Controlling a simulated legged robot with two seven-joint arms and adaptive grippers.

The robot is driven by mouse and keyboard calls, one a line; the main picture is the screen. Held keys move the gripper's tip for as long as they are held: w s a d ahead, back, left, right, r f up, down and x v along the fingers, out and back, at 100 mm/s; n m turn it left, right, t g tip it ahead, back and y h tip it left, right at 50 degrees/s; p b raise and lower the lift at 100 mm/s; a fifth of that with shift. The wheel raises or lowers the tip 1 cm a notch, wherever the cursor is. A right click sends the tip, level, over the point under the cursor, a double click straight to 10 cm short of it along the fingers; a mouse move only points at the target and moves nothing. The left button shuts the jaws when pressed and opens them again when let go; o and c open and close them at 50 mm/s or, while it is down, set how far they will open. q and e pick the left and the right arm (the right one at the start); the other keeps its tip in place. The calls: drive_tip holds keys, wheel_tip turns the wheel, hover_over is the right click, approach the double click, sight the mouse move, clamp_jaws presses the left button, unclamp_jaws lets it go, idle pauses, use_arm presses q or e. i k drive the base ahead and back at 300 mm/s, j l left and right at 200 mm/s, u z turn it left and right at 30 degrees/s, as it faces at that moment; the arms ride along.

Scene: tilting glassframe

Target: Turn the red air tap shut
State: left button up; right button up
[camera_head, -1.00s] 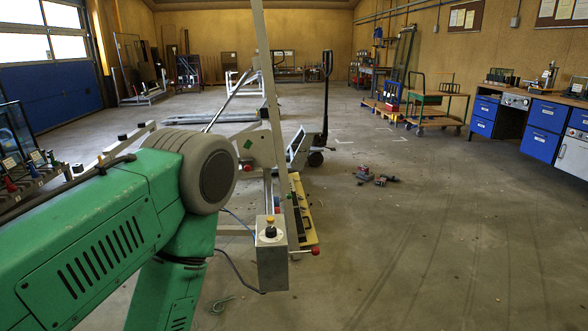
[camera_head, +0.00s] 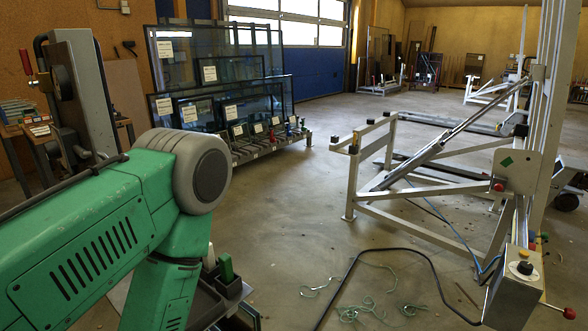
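The white tilting glass frame (camera_head: 432,235) stands at the right. A small red part (camera_head: 498,187) is on its light side plate, and a red knob (camera_head: 569,313) sits on a rod near the bottom right edge. I cannot tell which of these, if either, is the red air tap or how it is turned. A grey control box (camera_head: 514,297) with a yellow-orange and a black button is beside the frame. My green left arm comes in from the left, well apart from the frame. Neither gripper is in view.
A rack of glass panes (camera_head: 225,85) stands at the back left. A grey upright machine (camera_head: 80,90) is at the far left. A black hose (camera_head: 380,252) and loose green cords (camera_head: 365,308) lie on the floor. Open floor lies between rack and frame.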

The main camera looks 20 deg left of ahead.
sight(23, 53)
drive_tip(key=u, duration=0.45)
drive_tip(key=j+u, duration=0.15)
drive_tip(key=u, duration=0.3)
drive_tip(key=j+u, duration=0.1)
drive_tip(key=u, duration=0.85)
drive_tip(key=i+j+z, duration=0.15)
drive_tip(key=j, duration=0.2)
drive_tip(key=i+j+z, duration=0.15)
drive_tip(key=j, duration=0.25)
drive_tip(key=i+j+z, duration=0.15)
drive_tip(key=j, duration=0.25)
